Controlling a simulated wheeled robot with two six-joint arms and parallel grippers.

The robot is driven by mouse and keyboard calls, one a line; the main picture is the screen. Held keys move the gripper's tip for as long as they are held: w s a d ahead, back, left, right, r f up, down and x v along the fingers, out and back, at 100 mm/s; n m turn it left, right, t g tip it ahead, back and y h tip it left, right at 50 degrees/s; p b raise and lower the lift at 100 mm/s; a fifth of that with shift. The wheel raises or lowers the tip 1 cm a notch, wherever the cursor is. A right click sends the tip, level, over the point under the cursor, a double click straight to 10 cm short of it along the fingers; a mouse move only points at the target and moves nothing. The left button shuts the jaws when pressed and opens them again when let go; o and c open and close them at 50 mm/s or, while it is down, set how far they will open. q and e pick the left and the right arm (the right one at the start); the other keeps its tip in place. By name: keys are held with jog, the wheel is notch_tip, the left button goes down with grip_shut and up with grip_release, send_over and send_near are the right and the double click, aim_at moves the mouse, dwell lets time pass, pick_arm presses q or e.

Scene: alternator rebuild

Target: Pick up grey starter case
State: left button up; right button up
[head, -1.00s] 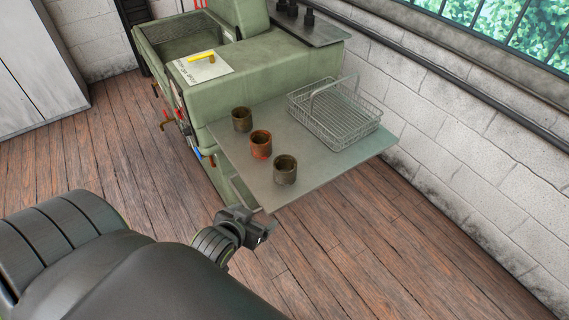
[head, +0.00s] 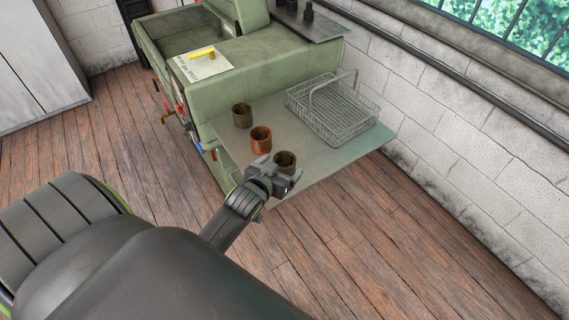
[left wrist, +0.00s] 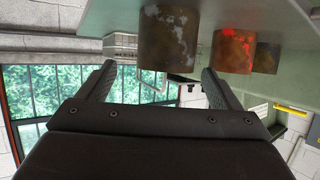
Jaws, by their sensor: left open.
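The grey starter case is the nearest of three rusty cylindrical cases. It stands upright near the front edge of the grey shelf (head: 325,172). In the head view this grey-patched case (head: 286,158) is partly hidden by my left gripper (head: 279,174). In the left wrist view, which shows things upside down, the grey-patched case (left wrist: 168,40) shows ahead, between the lines of the two open fingers. The left gripper is open with nothing held. Whether a finger touches the case cannot be told. My right gripper is not in view.
A red-orange case (head: 261,140) and a darker case (head: 242,116) stand in a row behind it. A wire basket (head: 372,118) with a raised handle sits at the shelf's right. A green machine (head: 262,62) adjoins the shelf. The shelf's front right part is clear.

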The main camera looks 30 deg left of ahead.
aim_at(289, 157)
pick_arm(q)
jog(key=shift+a+p+x, duration=0.15)
jog(key=shift+p+x, duration=0.2)
jog(key=shift+x, duration=1.15)
jog(key=shift+a+p+x, duration=0.2)
jog(key=shift+p+x, duration=0.15)
jog(key=shift+x, duration=1.15)
jog(key=shift+s+f, duration=0.15)
jog(key=c, duration=1.6)
